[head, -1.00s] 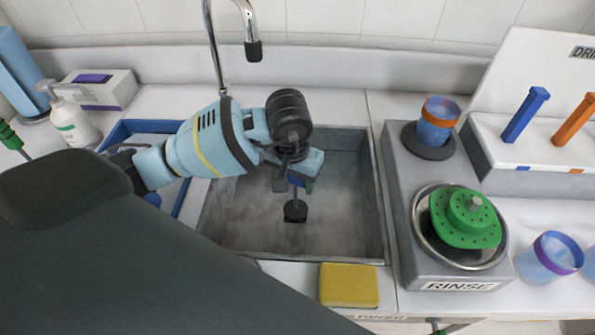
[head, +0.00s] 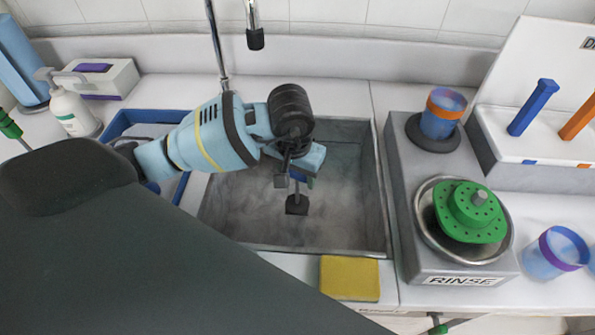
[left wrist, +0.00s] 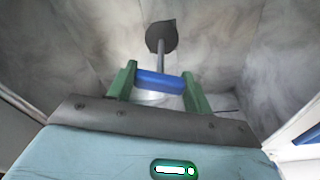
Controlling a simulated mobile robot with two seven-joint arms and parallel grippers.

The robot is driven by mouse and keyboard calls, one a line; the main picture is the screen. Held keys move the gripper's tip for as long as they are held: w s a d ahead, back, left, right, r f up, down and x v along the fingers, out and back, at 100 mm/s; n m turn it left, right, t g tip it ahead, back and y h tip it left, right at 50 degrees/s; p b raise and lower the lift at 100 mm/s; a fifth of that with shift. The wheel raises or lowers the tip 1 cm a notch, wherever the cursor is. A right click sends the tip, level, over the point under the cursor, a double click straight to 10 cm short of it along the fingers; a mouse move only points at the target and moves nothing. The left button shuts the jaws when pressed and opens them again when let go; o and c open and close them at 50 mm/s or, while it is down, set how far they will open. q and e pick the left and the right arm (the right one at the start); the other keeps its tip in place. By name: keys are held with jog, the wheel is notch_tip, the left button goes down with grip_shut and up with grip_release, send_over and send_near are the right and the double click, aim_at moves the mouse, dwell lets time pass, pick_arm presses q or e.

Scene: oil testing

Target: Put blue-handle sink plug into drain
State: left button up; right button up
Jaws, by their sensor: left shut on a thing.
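My left gripper (head: 302,180) reaches down into the grey sink (head: 350,225). It is shut on the blue handle (left wrist: 160,82) of the sink plug, which lies between its green fingertips in the left wrist view. A thin stem runs from the handle to the dark plug head (left wrist: 161,37). In the head view the dark plug head (head: 297,205) hangs below the gripper, inside the sink. I cannot tell whether it touches the sink floor. A pale round shape shows partly behind the handle in the left wrist view; I cannot tell whether it is the drain. My right gripper is not in view.
A faucet (head: 255,40) stands behind the sink. A yellow sponge (head: 349,278) lies at the front edge. The grey rinse station (head: 402,190) borders the sink on the right. A soap bottle (head: 72,108) and a blue-rimmed tray (head: 118,126) are at the left.

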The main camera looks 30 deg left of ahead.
pick_arm(q)
jog(key=shift+f, duration=0.15)
jog(key=o, duration=1.5)
jog(key=r, duration=0.5)
jog(key=s+r, duration=0.1)
jog(key=r, duration=0.1)
jog(key=shift+r, duration=0.4)
